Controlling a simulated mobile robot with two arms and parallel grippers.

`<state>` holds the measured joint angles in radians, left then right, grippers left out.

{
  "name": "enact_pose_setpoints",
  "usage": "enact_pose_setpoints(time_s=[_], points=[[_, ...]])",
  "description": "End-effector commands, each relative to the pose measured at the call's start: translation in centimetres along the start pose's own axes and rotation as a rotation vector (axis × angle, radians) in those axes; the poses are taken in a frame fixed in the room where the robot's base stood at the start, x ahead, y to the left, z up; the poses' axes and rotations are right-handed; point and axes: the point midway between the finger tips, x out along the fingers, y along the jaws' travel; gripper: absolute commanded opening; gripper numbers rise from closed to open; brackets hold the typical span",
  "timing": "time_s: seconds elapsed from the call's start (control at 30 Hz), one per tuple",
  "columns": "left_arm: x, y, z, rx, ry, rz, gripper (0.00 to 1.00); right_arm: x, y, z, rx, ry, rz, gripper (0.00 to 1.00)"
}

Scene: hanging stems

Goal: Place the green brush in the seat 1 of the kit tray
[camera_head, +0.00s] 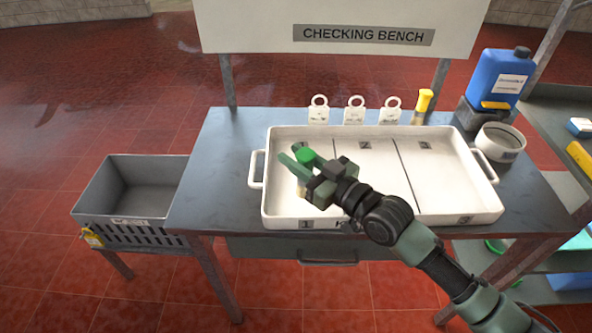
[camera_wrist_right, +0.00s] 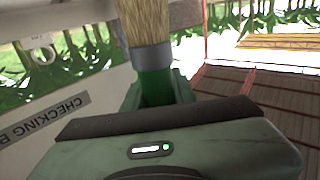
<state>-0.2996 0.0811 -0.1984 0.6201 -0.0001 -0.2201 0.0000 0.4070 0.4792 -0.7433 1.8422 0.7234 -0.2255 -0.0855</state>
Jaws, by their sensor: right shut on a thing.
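The green brush (camera_head: 306,155) is held in my right gripper (camera_head: 297,165), over the left compartment of the white kit tray (camera_head: 460,160). In the right wrist view the brush (camera_wrist_right: 152,58) shows tan bristles, a grey ferrule and a green handle that runs down behind the gripper body. The bristles are clear of the jaws there. The tray's left compartment, seat 1, has a "1" on its front rim and is partly hidden by my gripper. I cannot tell whether the brush touches the tray floor. My left gripper is not in view.
Three white ring-topped tags (camera_head: 355,112) and a yellow-topped item (camera_head: 423,103) stand behind the tray. A blue jug (camera_head: 497,77) and a round container (camera_head: 499,143) are at the right. A grey bin (camera_head: 132,188) is left of the bench (camera_head: 215,165).

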Motion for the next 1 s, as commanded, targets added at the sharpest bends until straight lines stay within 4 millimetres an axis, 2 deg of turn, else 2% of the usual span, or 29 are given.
enact_pose_setpoints(time_s=[0.23,0.67,0.7,0.77,1.0], points=[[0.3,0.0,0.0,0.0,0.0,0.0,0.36,0.0,0.0,3.7,0.0,-0.003,0.001,0.0],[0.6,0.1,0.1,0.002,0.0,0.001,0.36,0.0,0.0,4.5,0.0,-0.001,0.001,0.0],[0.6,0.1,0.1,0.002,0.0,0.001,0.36,0.0,0.0,4.5,0.0,-0.001,0.001,0.32],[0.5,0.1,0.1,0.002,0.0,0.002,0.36,0.0,0.0,4.4,0.0,-0.001,0.001,0.48],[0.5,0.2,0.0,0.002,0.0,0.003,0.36,0.0,0.0,4.4,0.001,-0.001,0.001,0.48]])
